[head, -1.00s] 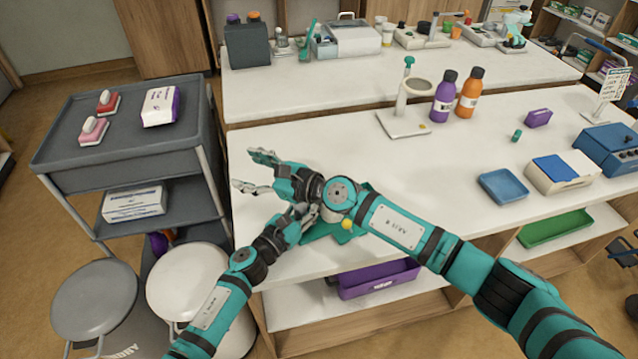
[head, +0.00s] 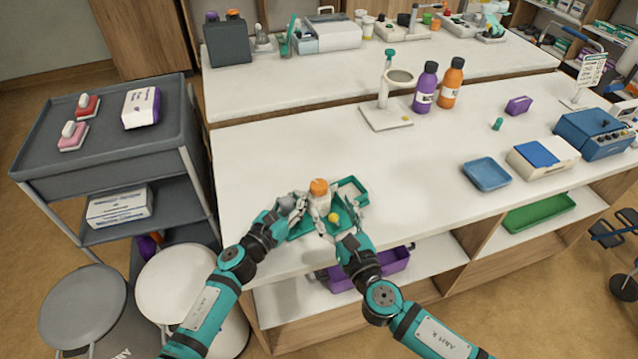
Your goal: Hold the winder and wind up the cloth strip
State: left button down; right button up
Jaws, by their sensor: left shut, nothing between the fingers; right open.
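The winder (head: 352,184) is a teal frame near the front edge of the white table, partly hidden by my grippers. A pale upright cylinder with an orange top (head: 319,187) stands at it, and a small yellow knob (head: 333,217) shows in front. I cannot make out the cloth strip clearly. My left gripper (head: 296,203) is shut and empty, close to the left side of the pale cylinder. My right gripper (head: 338,212) is open, at the front right of the winder by the yellow knob. Whether either touches the winder is too small to tell.
A white stand (head: 386,117), a purple bottle (head: 425,88) and an orange bottle (head: 450,83) stand behind. A blue tray (head: 486,174) lies to the right. A grey cart (head: 100,150) is at the left. The table between winder and blue tray is clear.

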aim_at(322, 190)
jog(key=x, duration=0.9)
jog(key=shift+a, duration=0.1)
jog(key=c, duration=1.2)
